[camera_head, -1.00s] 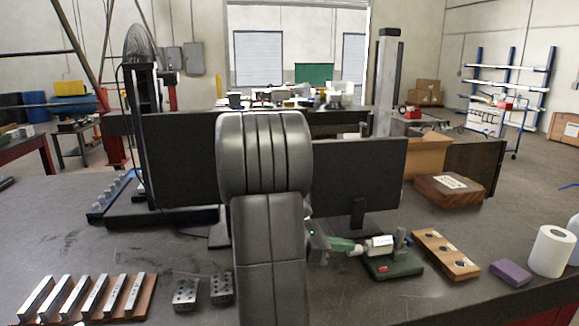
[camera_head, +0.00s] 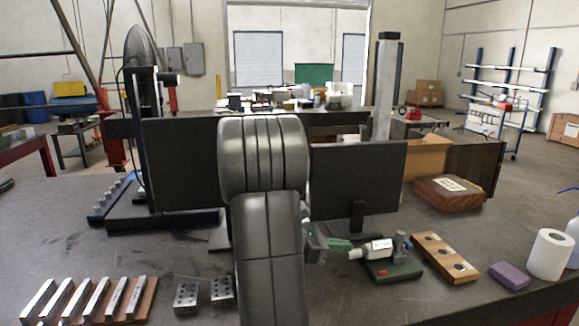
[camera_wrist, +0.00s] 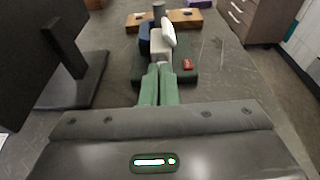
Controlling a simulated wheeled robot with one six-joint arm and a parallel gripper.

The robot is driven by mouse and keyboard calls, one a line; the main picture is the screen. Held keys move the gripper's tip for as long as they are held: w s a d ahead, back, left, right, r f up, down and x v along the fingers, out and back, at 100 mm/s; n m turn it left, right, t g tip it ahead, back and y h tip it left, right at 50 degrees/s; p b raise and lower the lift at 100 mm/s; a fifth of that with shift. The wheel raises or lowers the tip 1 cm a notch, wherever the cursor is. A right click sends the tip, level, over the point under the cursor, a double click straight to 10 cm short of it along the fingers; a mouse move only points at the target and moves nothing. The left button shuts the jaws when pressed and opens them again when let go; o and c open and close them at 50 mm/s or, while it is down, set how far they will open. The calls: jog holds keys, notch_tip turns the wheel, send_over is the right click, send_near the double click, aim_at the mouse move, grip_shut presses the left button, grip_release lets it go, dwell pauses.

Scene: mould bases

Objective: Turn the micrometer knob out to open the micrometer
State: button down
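The micrometer (camera_head: 378,246) has a white body and lies level in a stand with a dark green base (camera_head: 392,270). Its light knob (camera_head: 354,254) points left, toward my gripper.
A wooden block with holes (camera_head: 445,257), a purple block (camera_head: 510,276) and a paper roll (camera_head: 550,254) stand to the right. A monitor (camera_head: 357,180) stands behind the micrometer. Metal bars on a wooden board (camera_head: 150,290) lie front left. The table (camera_head: 70,225) is clear at left.

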jog(key=shift+w+a+f, duration=0.1)
jog(key=shift+w+f, duration=0.05)
jog(key=shift+w, duration=0.2)
dwell(0.3)
jog(key=shift+w+r+p, duration=0.2)
jog(key=shift+r+p, duration=0.2)
jog(key=shift+p, duration=0.15)
jog(key=shift+f+p+v, duration=0.2)
jog(key=shift+f+v, duration=0.05)
jog(key=shift+v, duration=0.75)
jog(key=shift+f+p+v, duration=0.15)
jog(key=shift+f+v, duration=0.05)
jog(key=shift+v, duration=0.75)
jog(key=shift+f+p+v, duration=0.2)
jog(key=shift+f+v, duration=0.05)
jog(key=shift+v, duration=0.75)
jog(key=shift+a, duration=0.15)
